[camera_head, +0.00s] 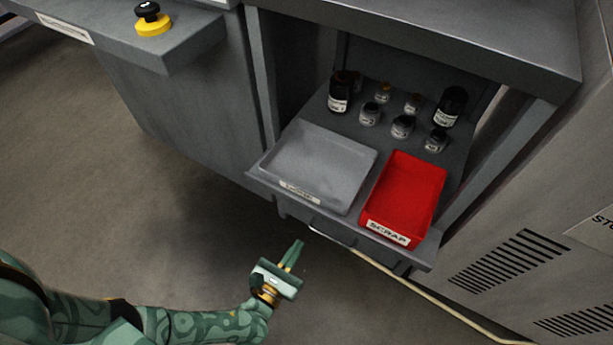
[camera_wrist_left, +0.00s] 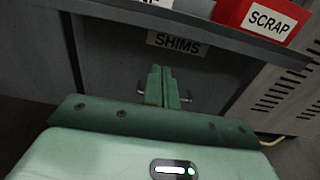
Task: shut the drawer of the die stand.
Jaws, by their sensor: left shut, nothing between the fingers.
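The die stand (camera_head: 437,240) holds a shelf with bins and bottles on it. Under the shelf's front edge is the drawer front, a dark panel with a SHIMS label (camera_wrist_left: 176,43) in the wrist view. A thin metal handle (camera_wrist_left: 187,99) shows at the sides of my fingers there; its middle is hidden behind them. In the head view the drawer is mostly hidden by the shelf, so how far out it stands is hard to tell. My left gripper (camera_head: 294,252) is shut and empty, pointing at the drawer front from the floor side. Contact cannot be made out. My right gripper is out of view.
On the shelf stand a grey bin (camera_head: 318,160), a red SCRAP bin (camera_head: 406,193) and several dark bottles (camera_head: 402,126). A pale cable (camera_head: 430,308) lies on the floor. A vented cabinet (camera_head: 560,250) stands at right. Floor at left is clear.

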